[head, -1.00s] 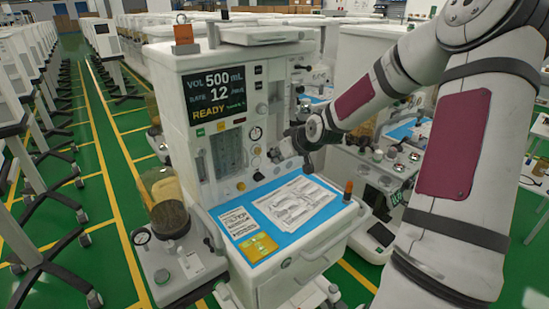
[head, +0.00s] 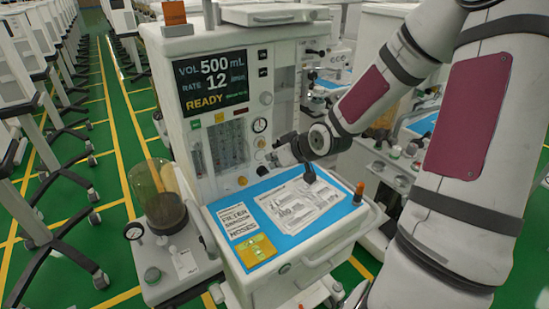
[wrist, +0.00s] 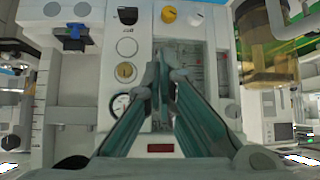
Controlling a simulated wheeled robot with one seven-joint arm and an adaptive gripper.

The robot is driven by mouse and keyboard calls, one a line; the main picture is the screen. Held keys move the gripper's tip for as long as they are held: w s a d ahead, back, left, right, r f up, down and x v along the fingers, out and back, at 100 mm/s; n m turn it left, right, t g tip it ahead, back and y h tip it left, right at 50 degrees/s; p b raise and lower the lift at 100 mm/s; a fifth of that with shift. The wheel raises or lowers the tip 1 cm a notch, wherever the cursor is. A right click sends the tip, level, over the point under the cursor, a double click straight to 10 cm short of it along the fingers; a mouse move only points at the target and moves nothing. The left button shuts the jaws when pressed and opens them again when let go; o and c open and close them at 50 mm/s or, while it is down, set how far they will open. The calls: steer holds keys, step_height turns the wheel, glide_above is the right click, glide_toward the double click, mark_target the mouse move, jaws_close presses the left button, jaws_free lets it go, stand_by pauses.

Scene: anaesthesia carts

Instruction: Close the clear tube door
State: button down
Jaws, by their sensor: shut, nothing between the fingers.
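The clear tube door is hard to make out. The tube panel (head: 228,145) it belongs to, with several upright flow tubes, is on the cart's front below the display. The tube panel also shows in the wrist view (wrist: 196,65), behind my fingers; I cannot tell the door's angle there. My gripper (head: 270,160) is at the cart's front, to the right of the panel's lower part and just above the blue worktop. In the wrist view my gripper (wrist: 161,78) has its fingertips together and empty, overlapping the panel's edge. Contact with the door cannot be told.
The blue worktop (head: 237,196) with printed sheets lies below my gripper. A clear canister (head: 158,195) stands at the cart's left. Another cart stands close on the right. The green aisle (head: 112,150) on the left is free.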

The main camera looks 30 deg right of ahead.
mark_target(233, 152)
steer(key=w+f+b, duration=0.2)
steer(key=w+f, duration=0.2)
steer(key=w, duration=0.4)
steer(key=shift+w+a, duration=0.15)
steer(key=shift+a, duration=0.25)
steer(key=shift+w, duration=0.1)
steer(key=shift+w+d+r, duration=0.1)
steer(key=shift+w+d, duration=0.1)
steer(key=shift+w, duration=0.3)
steer(key=shift+w+d, duration=0.2)
steer(key=shift+w, duration=0.3)
